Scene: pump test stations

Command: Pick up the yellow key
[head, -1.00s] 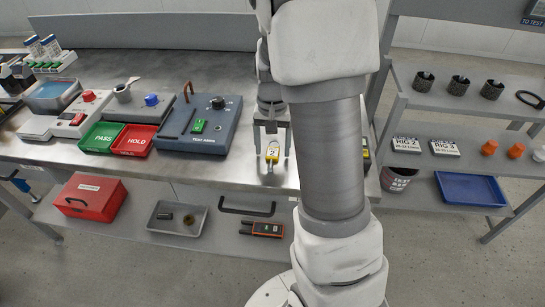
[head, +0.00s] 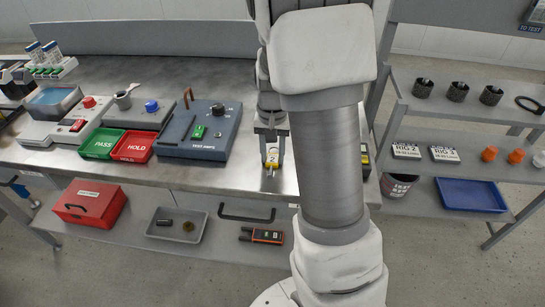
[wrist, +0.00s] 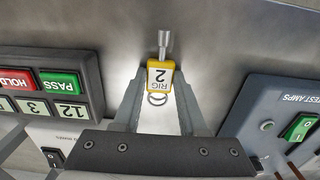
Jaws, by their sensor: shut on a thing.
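The yellow key (head: 271,158) has a yellow head with a white label and a metal shaft. In the wrist view the key (wrist: 160,77) reads "RIG 2", with its shaft pointing away from my gripper and a ring at the near end. My gripper (head: 271,154) is over the front part of the steel bench. In the wrist view my gripper (wrist: 159,80) has its fingers closed in on the two sides of the key's head. I cannot tell whether the key touches the bench top.
A blue-grey test amps box (head: 196,130) and green PASS (head: 101,143) and red HOLD (head: 134,147) trays stand to the left on the bench (head: 230,177). A partly hidden yellow-black thing (head: 365,158) is right of my arm. A shelf rack (head: 421,148) stands at right.

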